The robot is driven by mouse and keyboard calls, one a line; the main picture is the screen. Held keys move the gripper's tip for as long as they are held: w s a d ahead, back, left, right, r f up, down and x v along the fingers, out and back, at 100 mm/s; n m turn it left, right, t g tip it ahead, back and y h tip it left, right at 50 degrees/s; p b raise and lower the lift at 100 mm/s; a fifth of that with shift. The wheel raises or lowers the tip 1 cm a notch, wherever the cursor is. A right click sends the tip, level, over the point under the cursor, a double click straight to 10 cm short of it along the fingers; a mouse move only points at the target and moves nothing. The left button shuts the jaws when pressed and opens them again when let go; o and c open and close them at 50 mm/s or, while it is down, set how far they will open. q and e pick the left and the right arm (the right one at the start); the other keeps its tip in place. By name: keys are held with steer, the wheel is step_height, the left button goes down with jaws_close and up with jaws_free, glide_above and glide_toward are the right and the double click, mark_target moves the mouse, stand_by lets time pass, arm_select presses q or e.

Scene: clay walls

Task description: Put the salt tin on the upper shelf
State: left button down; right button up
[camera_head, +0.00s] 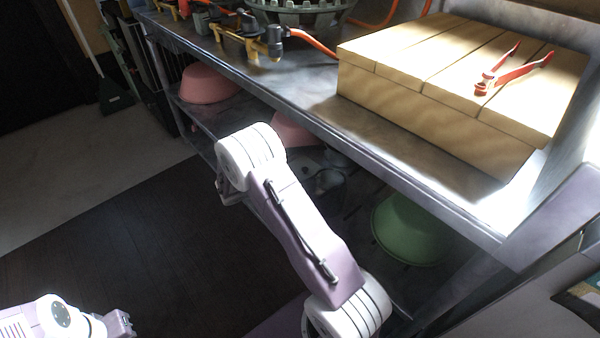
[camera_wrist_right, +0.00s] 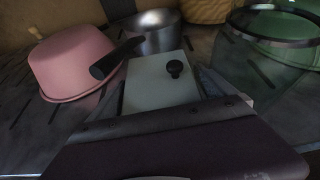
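In the right wrist view a pale, flat-sided tin with a black knob (camera_wrist_right: 160,82), which I take for the salt tin, stands straight ahead of my right gripper (camera_wrist_right: 165,100). Grey finger parts show close along both its sides; whether they press on it I cannot tell. In the head view my right arm reaches to the lower shelf, its gripper mostly hidden behind the wrist, and I cannot make out the tin there. The upper shelf (camera_head: 395,152) is the grey metal top. My left gripper (camera_head: 120,324) is at the bottom left, away from the shelves.
A wooden box (camera_head: 430,110) with red-handled tongs (camera_head: 512,70) covers the upper shelf's right part; a burner (camera_head: 265,40) is at its back left. Below are pink bowls (camera_head: 205,84) and a green bowl (camera_head: 410,230). A saucepan (camera_wrist_right: 155,35) is just behind the tin.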

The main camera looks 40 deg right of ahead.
mark_target(299, 169)
steer(key=shift+r, duration=0.1)
steer(key=p+v, duration=0.2)
steer(key=r+p+v, duration=0.1)
steer(key=p+v, duration=0.1)
steer(key=v, duration=0.1)
steer(key=f+p+v, duration=0.1)
steer(key=p+v, duration=0.2)
steer(key=v, duration=0.4)
steer(key=s+a+r+m+y, duration=0.1)
steer(key=s+a+m+y, duration=0.4)
steer(key=s+m+y, duration=0.4)
steer(key=s+a+r+m+y, duration=0.1)
steer(key=s+a+m+y, duration=0.5)
steer(key=m, duration=0.5)
step_height(299, 169, up, 44)
steer(key=s+h+p, duration=0.1)
steer(key=p, duration=4.2)
steer(key=shift+f+n+p, duration=0.25)
steer(key=shift+n+p, duration=0.05)
steer(key=shift+s+d, duration=0.1)
steer(key=shift+s, duration=0.05)
